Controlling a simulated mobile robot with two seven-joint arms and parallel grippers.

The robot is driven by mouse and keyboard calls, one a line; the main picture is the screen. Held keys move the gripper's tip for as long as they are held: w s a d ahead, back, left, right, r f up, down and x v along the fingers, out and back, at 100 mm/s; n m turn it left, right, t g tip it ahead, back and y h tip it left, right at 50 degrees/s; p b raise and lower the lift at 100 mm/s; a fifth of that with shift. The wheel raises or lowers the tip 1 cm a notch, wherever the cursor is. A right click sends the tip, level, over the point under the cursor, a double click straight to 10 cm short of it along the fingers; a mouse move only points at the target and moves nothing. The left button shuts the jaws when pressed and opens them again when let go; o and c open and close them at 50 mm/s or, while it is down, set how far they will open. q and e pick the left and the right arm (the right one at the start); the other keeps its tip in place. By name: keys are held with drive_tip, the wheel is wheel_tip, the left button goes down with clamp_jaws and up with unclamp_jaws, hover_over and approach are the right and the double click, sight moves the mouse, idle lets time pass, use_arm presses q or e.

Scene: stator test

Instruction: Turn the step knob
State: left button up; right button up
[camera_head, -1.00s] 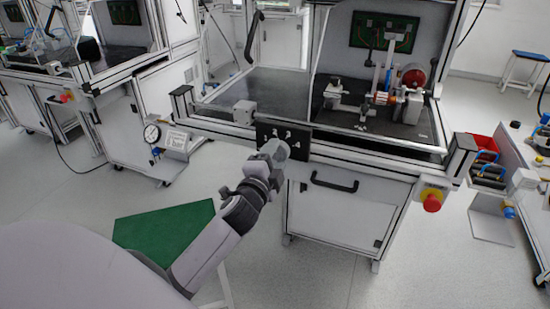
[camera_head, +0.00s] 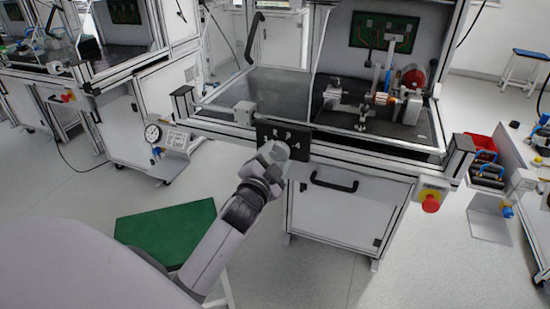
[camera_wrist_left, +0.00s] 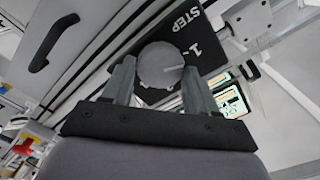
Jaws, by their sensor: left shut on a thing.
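The step knob (camera_wrist_left: 160,65) is a round grey knob with a light pointer line, on a black plate (camera_wrist_left: 203,48) marked "STEP" and "1" in the left wrist view. My left gripper (camera_wrist_left: 158,80) has a finger on each side of the knob and is shut on it. In the head view, my left gripper (camera_head: 275,152) reaches up to the black plate (camera_head: 296,136) on the front rail of the test bench and hides the knob and part of the numbers. My right gripper is not in view.
The bench's black drawer handle (camera_head: 333,182) is just below and right of the gripper. A red emergency button (camera_head: 430,203) sits further right. A green panel (camera_head: 165,230) lies low on the left. The floor in front is otherwise clear.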

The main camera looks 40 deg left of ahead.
use_arm(q)
drive_tip(key=o, duration=1.1)
drive_tip(key=shift+c, duration=0.2)
drive_tip(key=shift+s, duration=0.1)
drive_tip(key=v, duration=0.7)
drive_tip(key=s+d+f+n+g+h+p, duration=0.2)
drive_tip(key=s+d+f, duration=0.4)
drive_tip(key=s, duration=0.3)
drive_tip(key=s+d+f+n+g+h+p, duration=0.2)
drive_tip(key=s+d+f+g+h+p, duration=0.2)
drive_tip(key=s, duration=0.5)
wheel_tip(320, 180, down, 3)
drive_tip(key=d+g+p, duration=0.1)
drive_tip(key=d+p, duration=0.1)
drive_tip(key=shift+d+n, duration=0.25)
drive_tip(key=shift+n, duration=0.05)
